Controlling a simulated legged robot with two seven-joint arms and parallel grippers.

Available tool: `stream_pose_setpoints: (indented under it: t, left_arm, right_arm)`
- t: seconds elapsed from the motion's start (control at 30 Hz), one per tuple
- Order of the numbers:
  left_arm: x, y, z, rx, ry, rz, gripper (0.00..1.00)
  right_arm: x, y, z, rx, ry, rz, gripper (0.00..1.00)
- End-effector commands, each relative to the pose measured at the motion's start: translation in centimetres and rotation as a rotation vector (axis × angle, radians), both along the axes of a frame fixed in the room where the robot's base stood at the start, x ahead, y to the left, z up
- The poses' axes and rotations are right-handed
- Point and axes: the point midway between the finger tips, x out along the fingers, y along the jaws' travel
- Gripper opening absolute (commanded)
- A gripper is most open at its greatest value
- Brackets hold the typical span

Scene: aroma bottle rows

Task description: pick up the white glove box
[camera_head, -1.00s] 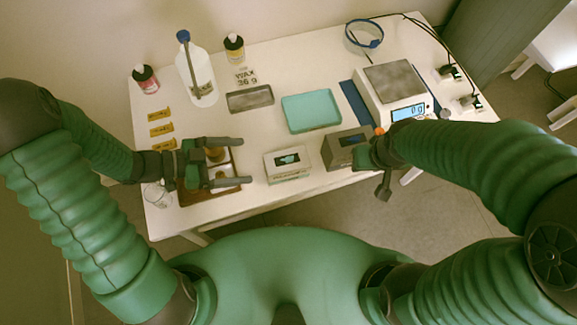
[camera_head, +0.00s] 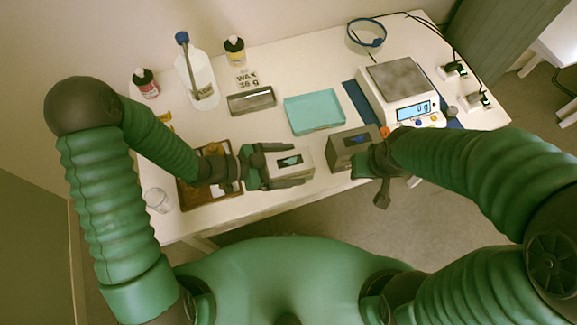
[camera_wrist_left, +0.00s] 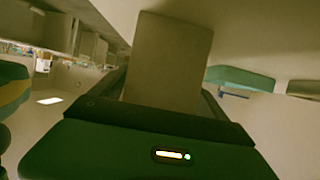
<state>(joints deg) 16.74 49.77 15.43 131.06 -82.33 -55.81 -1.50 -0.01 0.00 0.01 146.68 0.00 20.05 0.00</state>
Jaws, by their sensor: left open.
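The white glove box (camera_head: 305,165) has a dark opening with teal showing in its top and sits near the front edge of the white table. My left gripper (camera_head: 300,166) is open, with one finger along the far side of the box and one along the near side. In the left wrist view the pale box face (camera_wrist_left: 168,62) stands between the fingers. I see no clear sign that the fingers press on it. My right gripper (camera_head: 380,172) is by the right end of a grey box; its jaw state is unclear.
The grey box (camera_head: 346,152) stands right of the glove box. A teal tray (camera_head: 314,112) lies behind, with a metal tray (camera_head: 251,101) to its left. A scale (camera_head: 388,80) is at back right. A brown tray (camera_head: 200,200) lies under my left forearm, beside a glass beaker (camera_head: 157,199).

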Motion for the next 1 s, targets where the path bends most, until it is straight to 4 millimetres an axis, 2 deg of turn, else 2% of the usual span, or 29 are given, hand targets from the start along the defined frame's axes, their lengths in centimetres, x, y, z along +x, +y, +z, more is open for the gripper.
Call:
stream_pose_setpoints:
  t: [0.13, 0.77, 1.0]
  left_arm:
    - [-0.04, 0.11, 0.07, -0.001, 0.000, 0.000, 0.83]
    - [-0.02, 0.17, 0.00, 0.001, 0.001, 0.000, 0.00]
    - [-0.01, 0.13, 0.23, -0.001, 0.000, -0.001, 0.00]
  right_arm:
    - [0.00, -0.02, 0.04, 0.000, 0.000, 0.000, 0.36]
    - [0.00, -0.01, 0.02, 0.000, 0.000, 0.000, 0.36]
    - [0.00, -0.01, 0.10, 0.000, 0.000, 0.000, 0.36]
